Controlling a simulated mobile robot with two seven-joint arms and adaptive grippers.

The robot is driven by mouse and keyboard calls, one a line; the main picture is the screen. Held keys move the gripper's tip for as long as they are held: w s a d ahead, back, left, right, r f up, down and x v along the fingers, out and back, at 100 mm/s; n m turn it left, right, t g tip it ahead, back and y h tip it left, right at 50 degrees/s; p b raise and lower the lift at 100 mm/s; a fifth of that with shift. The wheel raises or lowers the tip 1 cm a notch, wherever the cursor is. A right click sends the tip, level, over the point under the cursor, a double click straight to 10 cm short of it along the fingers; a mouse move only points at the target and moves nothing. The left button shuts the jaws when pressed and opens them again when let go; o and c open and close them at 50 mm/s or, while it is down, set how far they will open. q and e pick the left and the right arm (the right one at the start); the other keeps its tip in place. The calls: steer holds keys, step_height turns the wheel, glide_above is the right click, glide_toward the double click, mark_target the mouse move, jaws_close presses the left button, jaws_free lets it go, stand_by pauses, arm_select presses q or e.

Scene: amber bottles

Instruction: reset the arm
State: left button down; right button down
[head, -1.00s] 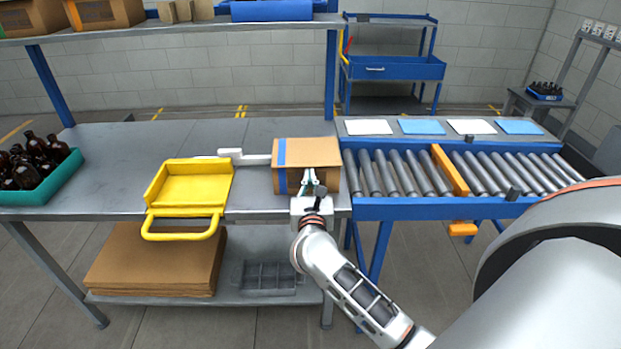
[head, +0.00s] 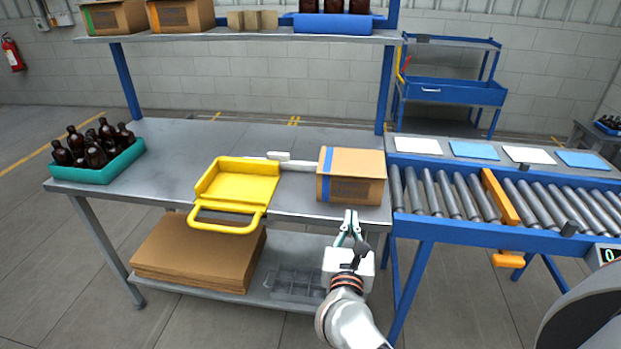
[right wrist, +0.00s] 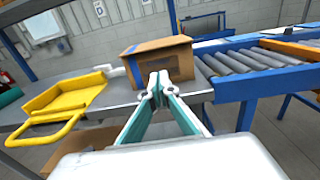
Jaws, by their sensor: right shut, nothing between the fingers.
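My right gripper (head: 349,220) is shut and empty in the head view, just in front of the workbench's front edge. It is below and in front of a closed cardboard box with a blue stripe (head: 352,177), apart from it. In the right wrist view the fingertips (right wrist: 158,82) meet in front of the same box (right wrist: 165,62). My left gripper is not in view.
The grey workbench (head: 200,140) holds a yellow handled tray (head: 238,183) and a teal crate (head: 112,168) of amber bottles. A roller conveyor (head: 450,195) adjoins at right. Flat cardboard (head: 195,250) lies on the lower shelf. Floor in front is open.

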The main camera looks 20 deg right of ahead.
steer(key=s+a+f+n+t+y, duration=0.25)
steer(key=a+n+y, duration=0.35)
steer(key=n, duration=0.9)
steer(key=s+a+f+n+t+y, duration=0.1)
steer(key=s+a+f+n+y, duration=0.45)
steer(key=n, duration=0.95)
steer(key=s+f+n+g, duration=0.4)
steer(key=s+f+n, duration=0.1)
steer(key=f+n, duration=0.3)
steer(key=s+f+n+g, duration=0.4)
steer(key=s+f+n, duration=0.2)
steer(key=f, duration=0.5)
steer(key=n, duration=0.2)
steer(key=shift+f+n, duration=0.3)
steer(key=shift+d+y, duration=0.1)
steer(key=shift+y, duration=0.15)
